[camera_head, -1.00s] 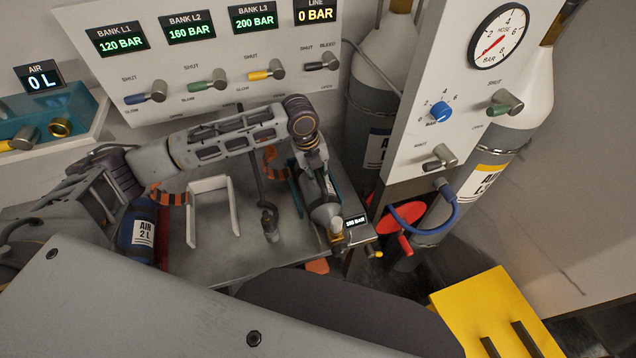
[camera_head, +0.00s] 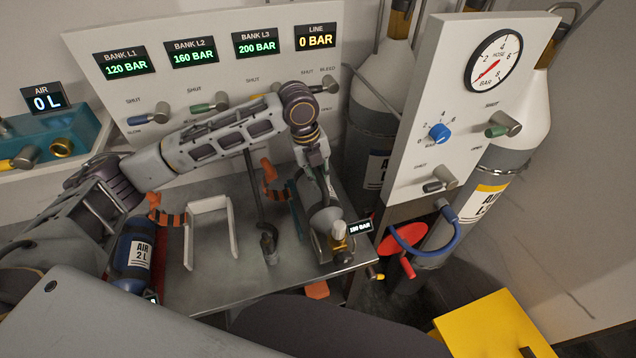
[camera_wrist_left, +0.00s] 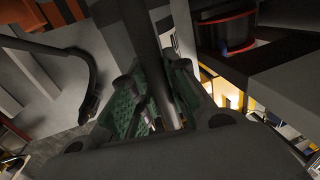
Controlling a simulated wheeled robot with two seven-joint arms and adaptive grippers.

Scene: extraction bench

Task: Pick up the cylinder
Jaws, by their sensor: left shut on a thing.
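The grey cylinder (camera_head: 322,222), with a pale knob and brass valve at its near end and a small 150 BAR display beside it, is at the right end of the steel bench (camera_head: 215,285). My left gripper (camera_head: 328,190) reaches down over it and is shut on it. The arm hides part of its body, and I cannot tell how far it is clear of the bench. In the left wrist view, the green-padded fingers (camera_wrist_left: 155,100) close around a dark grey bar-like part. My right gripper is not in view.
A blue AIR 2 L cylinder (camera_head: 133,253) lies at the bench's left. A white frame (camera_head: 190,235) and a dark upright rod (camera_head: 254,200) stand mid-bench. A gauge panel (camera_head: 470,110) and tall grey cylinders stand right. A yellow block (camera_head: 500,325) is lower right.

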